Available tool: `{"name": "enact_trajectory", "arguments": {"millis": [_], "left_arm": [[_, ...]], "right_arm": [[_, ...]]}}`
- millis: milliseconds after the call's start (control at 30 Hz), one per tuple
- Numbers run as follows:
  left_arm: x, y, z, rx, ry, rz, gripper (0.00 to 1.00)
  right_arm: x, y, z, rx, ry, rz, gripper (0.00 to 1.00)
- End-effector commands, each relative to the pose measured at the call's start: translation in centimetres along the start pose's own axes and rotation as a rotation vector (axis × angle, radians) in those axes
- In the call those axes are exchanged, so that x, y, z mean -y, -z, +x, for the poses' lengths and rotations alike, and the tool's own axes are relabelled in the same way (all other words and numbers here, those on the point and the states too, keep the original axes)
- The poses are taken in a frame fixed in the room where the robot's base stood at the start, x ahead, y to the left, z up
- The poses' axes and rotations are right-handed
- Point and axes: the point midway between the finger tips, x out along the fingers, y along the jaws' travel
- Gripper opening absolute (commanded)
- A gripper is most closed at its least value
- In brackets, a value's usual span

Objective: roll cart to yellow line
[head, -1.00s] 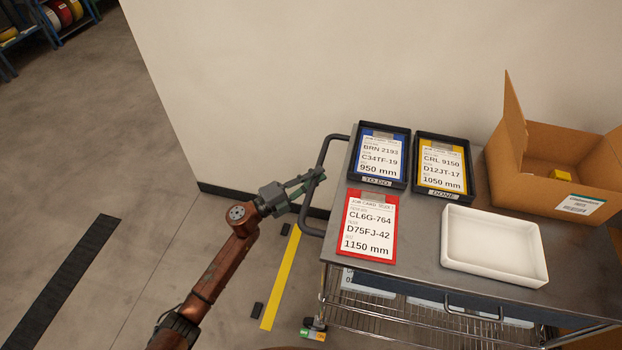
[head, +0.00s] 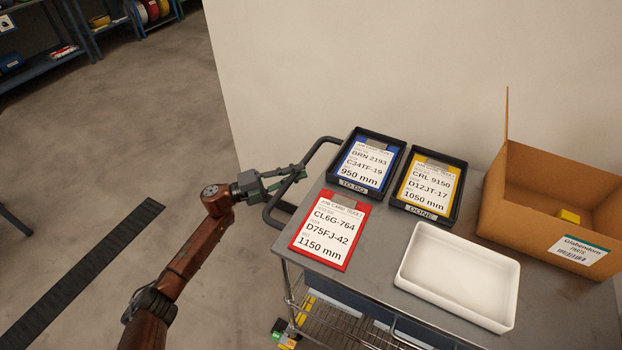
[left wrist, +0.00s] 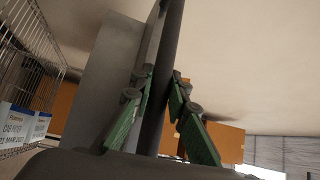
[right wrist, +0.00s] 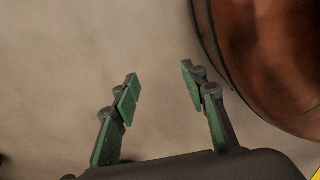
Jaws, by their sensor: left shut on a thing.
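The grey metal cart (head: 372,283) stands along the wall, with a dark push handle (head: 268,212) at its left end. My left gripper (head: 302,174) is at this handle. In the left wrist view, the fingers of my left gripper (left wrist: 162,92) are closed around the dark handle bar (left wrist: 166,60). My right gripper (right wrist: 160,85) is open and empty in the right wrist view.
On the cart lie two black trays with cards (head: 368,162) (head: 428,188), a red card (head: 330,229), a white bin (head: 457,275) and an open cardboard box (head: 540,215). A dark floor strip (head: 80,275) lies left. Floor between strip and cart looks clear. Shelves stand far back.

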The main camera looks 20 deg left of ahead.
Motion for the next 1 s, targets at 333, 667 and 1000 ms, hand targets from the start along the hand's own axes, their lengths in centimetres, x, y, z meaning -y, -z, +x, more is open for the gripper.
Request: {"name": "enact_trajectory", "arguments": {"millis": [333, 667, 1000], "left_arm": [[0.7, -1.6, -1.7, 0.009, 0.003, 0.001, 0.0], [0.8, -1.8, -1.9, 0.014, 0.004, 0.001, 0.16], [0.6, -1.5, -1.6, 0.005, 0.002, 0.0, 0.33]], "right_arm": [[-0.1, 1.0, -0.8, 0.0, 0.0, 0.006, 0.4], [0.0, 1.0, -0.8, 0.0, 0.001, 0.006, 0.4], [0.0, 1.0, -0.8, 0.0, 0.001, 0.006, 0.4]]}}
